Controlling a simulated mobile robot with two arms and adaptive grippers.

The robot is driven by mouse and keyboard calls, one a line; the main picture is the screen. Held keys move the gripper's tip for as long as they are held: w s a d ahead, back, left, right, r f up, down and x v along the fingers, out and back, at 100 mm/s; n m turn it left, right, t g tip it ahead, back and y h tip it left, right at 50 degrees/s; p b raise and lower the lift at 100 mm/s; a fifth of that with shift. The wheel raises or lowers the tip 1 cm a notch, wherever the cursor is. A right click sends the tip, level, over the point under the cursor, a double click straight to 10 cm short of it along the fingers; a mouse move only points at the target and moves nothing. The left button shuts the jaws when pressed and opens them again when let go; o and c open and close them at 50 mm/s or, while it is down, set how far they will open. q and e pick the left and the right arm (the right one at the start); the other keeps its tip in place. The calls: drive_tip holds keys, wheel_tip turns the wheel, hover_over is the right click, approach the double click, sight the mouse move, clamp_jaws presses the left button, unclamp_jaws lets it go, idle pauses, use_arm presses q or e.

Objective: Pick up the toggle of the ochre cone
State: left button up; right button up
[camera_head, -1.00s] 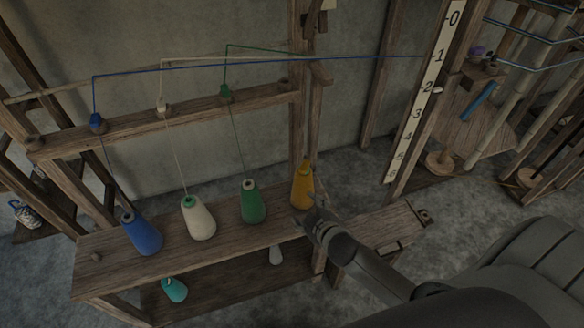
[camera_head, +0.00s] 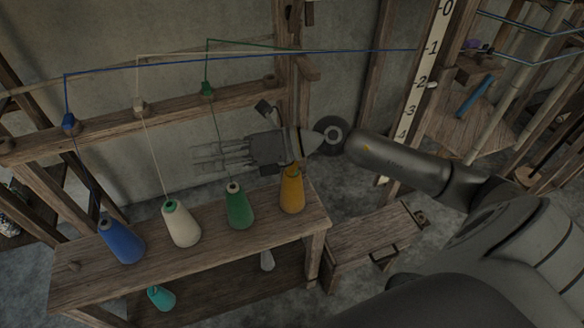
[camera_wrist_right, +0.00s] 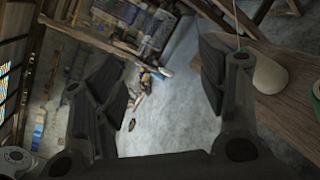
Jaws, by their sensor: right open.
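The ochre cone (camera_head: 292,194) stands upright at the right end of the wooden bench shelf. Its tip lies just below my right gripper's body in the head view. I cannot make out its toggle; the gripper may cover it. My right gripper (camera_head: 196,158) points left above the row of cones, with its fingers over the green cone's thread. In the wrist view the two fingers of this gripper (camera_wrist_right: 163,88) are spread, with nothing between them. My left gripper is not in view.
A blue cone (camera_head: 121,241), a white cone (camera_head: 181,225) and a green cone (camera_head: 238,206) stand left on the bench shelf (camera_head: 75,285). Their threads rise to a wooden rail (camera_head: 170,115). A post stands behind my gripper. The white cone also shows in the wrist view (camera_wrist_right: 270,74).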

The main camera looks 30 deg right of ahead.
drive_tip(key=d+f+n+g+h, duration=0.2)
drive_tip(key=d+f+n+h, duration=0.1)
drive_tip(key=d+f+h, duration=0.3)
drive_tip(key=g+h, duration=0.2)
drive_tip(key=h, duration=0.4)
approach(293, 166)
drive_tip(key=p+x, duration=0.2)
drive_tip(key=x, duration=0.5)
drive_tip(key=shift+a+f, duration=0.15)
drive_tip(key=shift+f, duration=0.25)
drive_tip(key=shift+w+f, duration=0.25)
drive_tip(key=shift+f, duration=0.25)
drive_tip(key=c, duration=0.8)
